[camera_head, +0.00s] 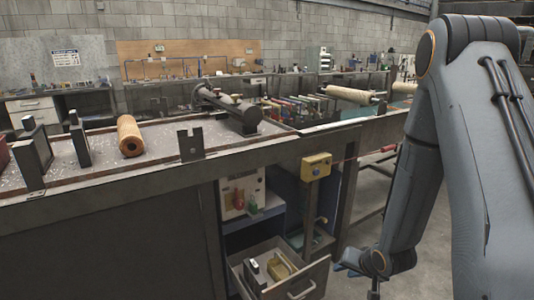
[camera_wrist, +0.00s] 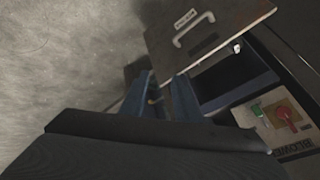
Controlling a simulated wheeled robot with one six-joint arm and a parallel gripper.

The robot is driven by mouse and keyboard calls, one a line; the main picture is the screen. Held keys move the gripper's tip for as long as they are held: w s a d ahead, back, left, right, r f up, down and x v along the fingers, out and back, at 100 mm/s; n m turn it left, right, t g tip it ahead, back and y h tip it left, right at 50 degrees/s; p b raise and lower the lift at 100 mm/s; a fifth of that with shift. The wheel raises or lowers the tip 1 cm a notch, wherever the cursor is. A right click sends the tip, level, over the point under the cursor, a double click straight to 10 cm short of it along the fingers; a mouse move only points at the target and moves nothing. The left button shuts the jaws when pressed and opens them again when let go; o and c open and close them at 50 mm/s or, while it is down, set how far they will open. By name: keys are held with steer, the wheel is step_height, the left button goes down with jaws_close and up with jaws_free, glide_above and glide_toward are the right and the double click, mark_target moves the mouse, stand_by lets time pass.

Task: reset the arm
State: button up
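My arm (camera_head: 415,190) is grey and fills the right side of the head view, bent downward. My gripper (camera_head: 361,279) is low, just right of the open drawer, partly cut off by the bottom edge. In the wrist view my gripper (camera_wrist: 160,97) shows two blue-grey fingers spread apart with nothing held between them. The open drawer (camera_head: 318,272) holds a few small items, and its handle faces out. A panel with a handle and label (camera_wrist: 225,20) is beyond the fingers in the wrist view.
A long metal workbench (camera_head: 110,190) crosses the left and middle, bearing a copper-coloured roll (camera_head: 130,136) and metal brackets. A yellow box (camera_head: 316,166) is on its front edge. A panel with a red knob (camera_wrist: 288,117) is at lower right in the wrist view. Bare floor lies left there.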

steer(key=s+a+r+n+g+h+p, duration=0.1)
steer(key=s+a+r+n+g+p, duration=0.1)
steer(key=s+r, duration=0.9)
steer(key=s+a+r+n+g+p, duration=0.2)
steer(key=s+r+g, duration=0.3)
steer(key=s+r, duration=0.6)
step_height(320, 180, up, 3)
steer(key=shift+a+f+h+p, duration=0.1)
steer(key=shift+a+h+p, duration=0.3)
steer(key=shift+a, duration=0.3)
